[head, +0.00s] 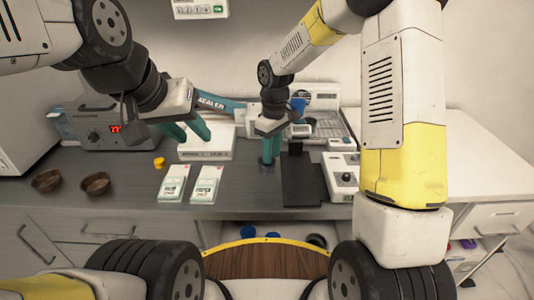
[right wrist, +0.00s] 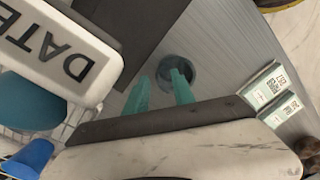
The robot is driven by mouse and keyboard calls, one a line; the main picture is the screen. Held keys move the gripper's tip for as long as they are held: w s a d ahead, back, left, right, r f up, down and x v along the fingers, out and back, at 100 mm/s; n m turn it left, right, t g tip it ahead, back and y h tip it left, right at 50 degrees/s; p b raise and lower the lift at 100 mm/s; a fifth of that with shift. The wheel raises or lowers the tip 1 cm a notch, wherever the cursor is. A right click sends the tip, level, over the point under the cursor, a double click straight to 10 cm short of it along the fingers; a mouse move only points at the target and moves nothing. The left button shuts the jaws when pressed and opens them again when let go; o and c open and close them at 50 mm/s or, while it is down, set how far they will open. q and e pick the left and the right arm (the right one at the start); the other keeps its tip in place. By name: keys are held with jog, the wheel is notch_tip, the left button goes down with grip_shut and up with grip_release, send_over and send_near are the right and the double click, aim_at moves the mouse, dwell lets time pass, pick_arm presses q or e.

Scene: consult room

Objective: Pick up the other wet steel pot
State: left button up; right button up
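A small round dark grey metal pot (right wrist: 190,70) stands on the grey counter in the right wrist view. In the head view it is mostly hidden behind the fingers of my right gripper (head: 269,150). In the right wrist view my right gripper (right wrist: 162,84) has its teal fingers apart; one fingertip overlaps the pot and the other is to its left. I cannot tell whether they touch it. My left gripper (head: 187,132) is open and empty above the counter, in front of a white box (head: 207,147).
A black mat (head: 303,180) lies right of the right gripper. A wire rack (head: 325,122) stands behind. The white counter (head: 480,170) at right is clear.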

notch_tip(320, 180, down, 2)
jog(key=shift+f, duration=0.15)
grip_shut()
dwell(0.3)
